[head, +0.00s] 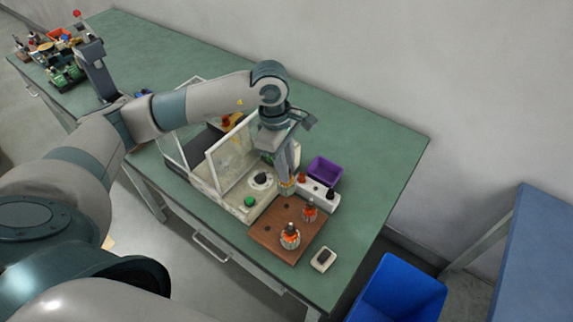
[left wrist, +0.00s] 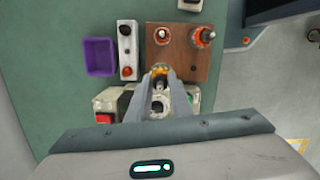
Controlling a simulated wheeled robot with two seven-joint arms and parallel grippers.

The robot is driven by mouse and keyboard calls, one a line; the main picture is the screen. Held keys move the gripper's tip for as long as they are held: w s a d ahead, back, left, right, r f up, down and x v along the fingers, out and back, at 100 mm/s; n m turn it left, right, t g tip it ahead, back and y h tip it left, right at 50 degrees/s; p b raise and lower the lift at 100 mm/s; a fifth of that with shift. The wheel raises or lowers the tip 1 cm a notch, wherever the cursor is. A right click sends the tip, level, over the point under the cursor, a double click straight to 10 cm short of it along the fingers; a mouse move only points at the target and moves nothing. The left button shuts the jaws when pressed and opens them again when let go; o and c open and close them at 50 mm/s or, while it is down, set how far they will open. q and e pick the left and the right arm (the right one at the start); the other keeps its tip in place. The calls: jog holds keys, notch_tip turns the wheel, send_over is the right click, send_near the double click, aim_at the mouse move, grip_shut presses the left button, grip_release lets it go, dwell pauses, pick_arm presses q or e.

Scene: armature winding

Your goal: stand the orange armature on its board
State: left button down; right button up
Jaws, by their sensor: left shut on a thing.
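My left gripper (head: 286,181) points down at the back edge of the brown board (head: 270,233). In the left wrist view the piece (left wrist: 160,68) shows between the fingertips (left wrist: 159,76), at the near edge of the board (left wrist: 181,62). Whether it touches the board I cannot tell. Two other orange-red armatures (head: 290,238) (head: 310,211) stand upright on the board. My right gripper is not in view.
A white box with red and dark knobs (head: 321,195) and a purple bin (head: 325,169) stand just beyond the board. A winding machine with clear guards (head: 229,158) stands left of it. A small pale box (head: 323,260) lies to the right. The green table's right end is clear.

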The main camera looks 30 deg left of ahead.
pick_arm(q)
jog(key=shift+f, duration=0.1)
jog(key=shift+f+b, duration=0.75)
jog(key=shift+f, duration=1.4)
jog(key=shift+r, duration=0.1)
jog(key=shift+b, duration=0.35)
jog(key=shift+f+b, duration=1.4)
jog(key=shift+b, duration=0.05)
jog(key=c, duration=1.5)
grip_release()
